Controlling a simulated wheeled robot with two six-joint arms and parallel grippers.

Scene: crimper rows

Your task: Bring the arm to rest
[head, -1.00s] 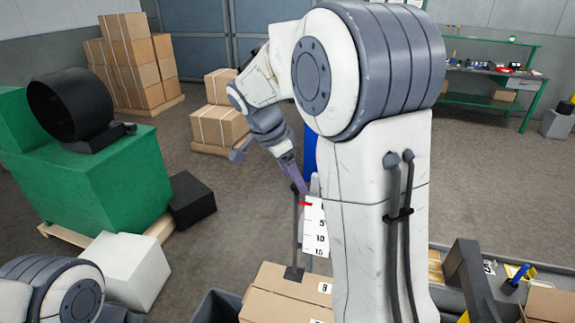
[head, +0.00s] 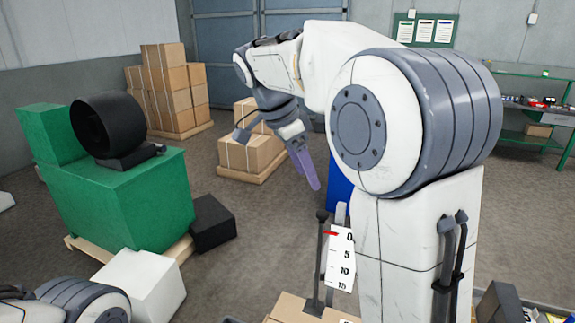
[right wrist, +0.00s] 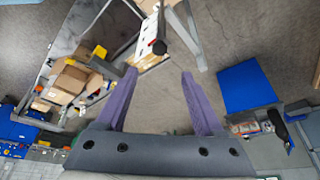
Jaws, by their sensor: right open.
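My right arm (head: 420,130) rises large through the middle right of the head view and bends over to the left. Its gripper (head: 310,182) hangs at the far end with purple fingers pointing down, above a black-knobbed lever and clear of it. In the right wrist view the two purple fingers of this gripper (right wrist: 158,75) stand apart with nothing between them. Part of my left arm (head: 85,302) shows at the lower left; its gripper is out of sight.
A lever (head: 319,260) stands beside a white scale card (head: 340,258) with a red pointer near 0. A green machine (head: 115,195), a white box (head: 140,283) and a black box (head: 212,222) stand left. Stacked cartons (head: 165,95) are behind. Open floor lies between.

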